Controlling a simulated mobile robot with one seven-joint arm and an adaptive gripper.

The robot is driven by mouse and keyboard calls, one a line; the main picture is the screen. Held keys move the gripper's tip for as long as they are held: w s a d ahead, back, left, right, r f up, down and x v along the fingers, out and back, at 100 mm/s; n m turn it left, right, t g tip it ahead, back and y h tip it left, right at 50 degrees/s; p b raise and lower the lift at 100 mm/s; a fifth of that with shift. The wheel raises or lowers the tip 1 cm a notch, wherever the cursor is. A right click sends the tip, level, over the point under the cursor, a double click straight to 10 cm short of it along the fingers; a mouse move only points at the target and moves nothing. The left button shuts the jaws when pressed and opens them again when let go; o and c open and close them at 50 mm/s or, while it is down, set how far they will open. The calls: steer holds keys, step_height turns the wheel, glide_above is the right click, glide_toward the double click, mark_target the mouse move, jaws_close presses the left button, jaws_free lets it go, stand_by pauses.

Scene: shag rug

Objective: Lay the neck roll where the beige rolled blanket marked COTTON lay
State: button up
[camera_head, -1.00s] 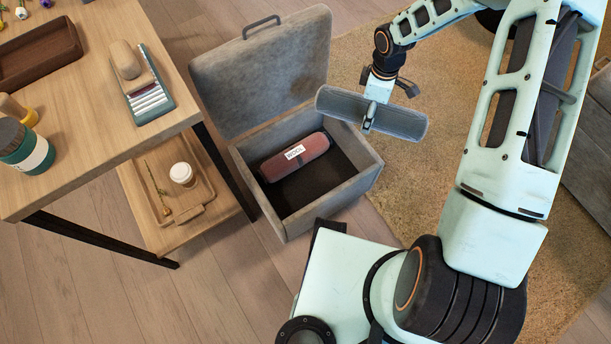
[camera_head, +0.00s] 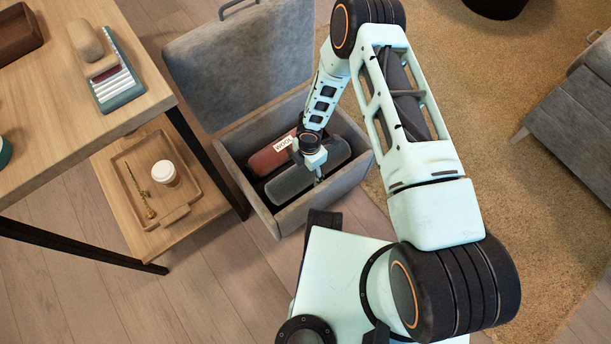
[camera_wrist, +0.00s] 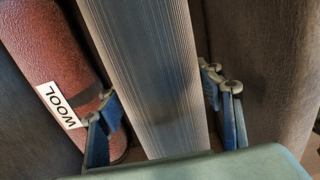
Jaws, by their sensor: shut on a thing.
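The neck roll (camera_head: 288,187), a ribbed grey cylinder, lies lengthwise inside the grey open-lidded box (camera_head: 264,218), along its near right side. My gripper (camera_head: 317,172) is shut on the roll's middle from above. In the wrist view my gripper (camera_wrist: 165,102) has a blue finger on each side of the ribbed neck roll (camera_wrist: 150,65). Whether the roll touches the box floor cannot be told. No beige blanket marked COTTON shows.
A dark red roll labelled WOOL (camera_head: 268,158) lies beside the neck roll in the box, roughly parallel; it also shows in the wrist view (camera_wrist: 45,48). The raised lid (camera_head: 235,65) stands behind. A wooden table (camera_head: 60,125) with a lower shelf is left, a grey sofa (camera_head: 575,120) right.

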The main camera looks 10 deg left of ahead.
steer(key=shift+f+b, duration=0.8)
steer(key=shift+f, duration=1.95)
steer(key=shift+f, duration=0.2)
steer(key=o, duration=1.5)
steer(key=shift+r, duration=0.1)
step_height(320, 180, up, 12)
steer(key=p, duration=0.4)
steer(key=shift+r, duration=0.15)
